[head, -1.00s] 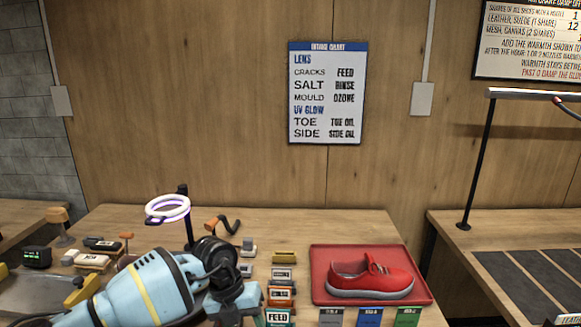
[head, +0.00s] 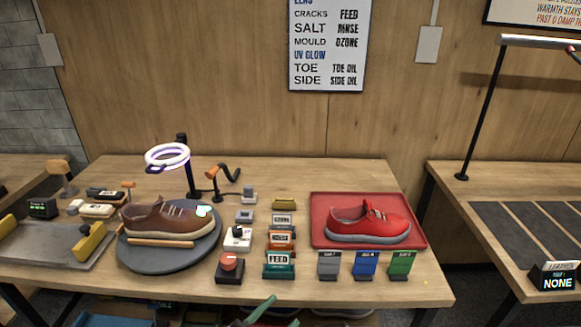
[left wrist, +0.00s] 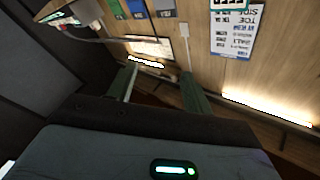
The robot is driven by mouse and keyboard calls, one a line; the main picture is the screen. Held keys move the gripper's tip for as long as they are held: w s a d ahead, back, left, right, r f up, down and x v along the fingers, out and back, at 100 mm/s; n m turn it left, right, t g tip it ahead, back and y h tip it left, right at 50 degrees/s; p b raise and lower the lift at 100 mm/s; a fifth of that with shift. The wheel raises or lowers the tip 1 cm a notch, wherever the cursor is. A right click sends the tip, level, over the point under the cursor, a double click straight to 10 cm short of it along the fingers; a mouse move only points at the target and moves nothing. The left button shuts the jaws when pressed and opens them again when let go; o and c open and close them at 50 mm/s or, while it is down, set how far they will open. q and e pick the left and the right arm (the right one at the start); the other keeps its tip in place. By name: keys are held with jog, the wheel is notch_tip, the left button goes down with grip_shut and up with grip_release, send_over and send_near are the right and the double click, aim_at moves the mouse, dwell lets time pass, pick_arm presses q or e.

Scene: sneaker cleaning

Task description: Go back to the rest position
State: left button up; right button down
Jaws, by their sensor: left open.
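My left gripper shows only at the bottom edge of the head view, where a green finger (head: 262,309) pokes up in front of the table edge. In the left wrist view my left gripper (left wrist: 160,75) has its two green fingers spread apart, with nothing between them. A brown shoe (head: 170,218) sits on a round grey turntable (head: 170,262) at the left of the table. A red sneaker (head: 368,223) sits on a red tray (head: 420,240) at the right. My right gripper is in neither view.
The wooden table (head: 420,291) holds several labelled blocks, including one marked FEED (head: 279,265), and a red-topped device (head: 229,267). A ring light (head: 167,157) stands behind the shoe. A second table (head: 500,172) with dark strips stands at the right, across a gap.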

pick_arm(q)
jog(key=s+a+f+n+g+y, duration=0.5)
jog(key=s+a+f+n+y, duration=0.7)
jog(key=s+a+f, duration=0.6)
jog(key=shift+s+f+n, duration=0.4)
jog(key=shift+s+f, duration=0.3)
jog(key=shift+f, duration=0.2)
dwell(1.6)
